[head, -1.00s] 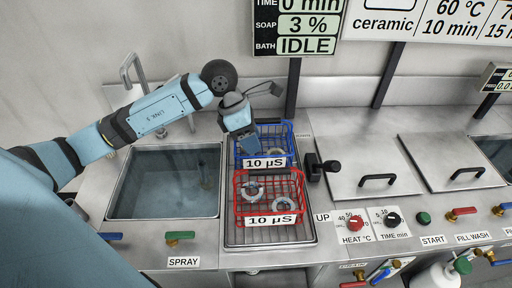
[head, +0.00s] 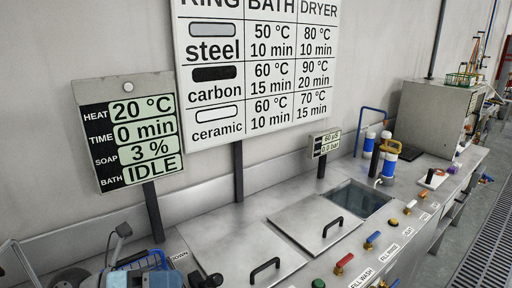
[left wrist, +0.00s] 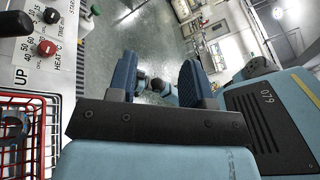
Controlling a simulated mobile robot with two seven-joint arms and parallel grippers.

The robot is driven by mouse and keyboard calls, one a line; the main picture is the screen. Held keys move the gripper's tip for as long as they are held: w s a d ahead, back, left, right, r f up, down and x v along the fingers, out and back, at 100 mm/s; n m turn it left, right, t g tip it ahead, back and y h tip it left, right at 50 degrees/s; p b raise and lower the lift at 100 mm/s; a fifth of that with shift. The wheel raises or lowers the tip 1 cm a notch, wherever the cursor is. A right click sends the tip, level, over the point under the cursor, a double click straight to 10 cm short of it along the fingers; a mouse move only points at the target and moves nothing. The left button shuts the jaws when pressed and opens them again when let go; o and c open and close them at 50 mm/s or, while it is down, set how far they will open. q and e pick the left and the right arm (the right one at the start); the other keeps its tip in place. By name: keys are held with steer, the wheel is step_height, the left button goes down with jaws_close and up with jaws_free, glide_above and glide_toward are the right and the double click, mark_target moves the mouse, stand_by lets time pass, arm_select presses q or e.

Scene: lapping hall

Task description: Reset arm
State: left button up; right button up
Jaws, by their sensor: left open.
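My left gripper shows in the left wrist view (left wrist: 158,80), with its two blue fingers spread apart and nothing between them. The fingertips cannot be made out there. My right gripper is in neither current view.
Two closed steel lids (head: 238,255) with black handles cover part of the bench. An open water tank (head: 358,199) lies beyond them. The display (head: 128,130) reads IDLE.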

arm_select(q)
steer(key=w+a+r+n+t+y, duration=0.1)
steer(key=a+r+n+t+y, duration=0.15)
steer(key=n+t, duration=0.65)
steer(key=w+a+r+n+t+y, duration=0.1)
steer(key=a+n+t+y, duration=0.25)
steer(key=n+t, duration=0.6)
steer(key=s+a+f+n+g+y, duration=0.2)
steer(key=a+f+n+g+y, duration=0.4)
steer(key=f+n+y, duration=0.7)
steer(key=s+d+f+n+g+h, duration=0.1)
steer(key=s+f+n+g, duration=0.3)
steer(key=s+f+g, duration=0.4)
steer(key=s+d+f+n+g+h, duration=0.15)
steer(key=s+f+n+g, duration=0.3)
steer(key=s, duration=0.65)
steer(key=w+d+f+t+p, duration=0.1)
steer(key=w+t+p, duration=0.1)
steer(key=w+d+f+t+h+p, duration=0.1)
steer(key=w+d+f+p, duration=0.1)
steer(key=w+d+f+m+t+h+p, duration=0.1)
steer(key=w+f+t+p, duration=0.1)
steer(key=shift+w+d+f+t+p, duration=0.1)
steer(key=shift+w+d+t+p, duration=0.05)
steer(key=shift+d+t+p, duration=0.2)
steer(key=shift+d+f+t+h, duration=0.3)
steer(key=shift+t+h, duration=0.05)
steer(key=shift+t, duration=0.1)
steer(key=shift+f, duration=0.1)
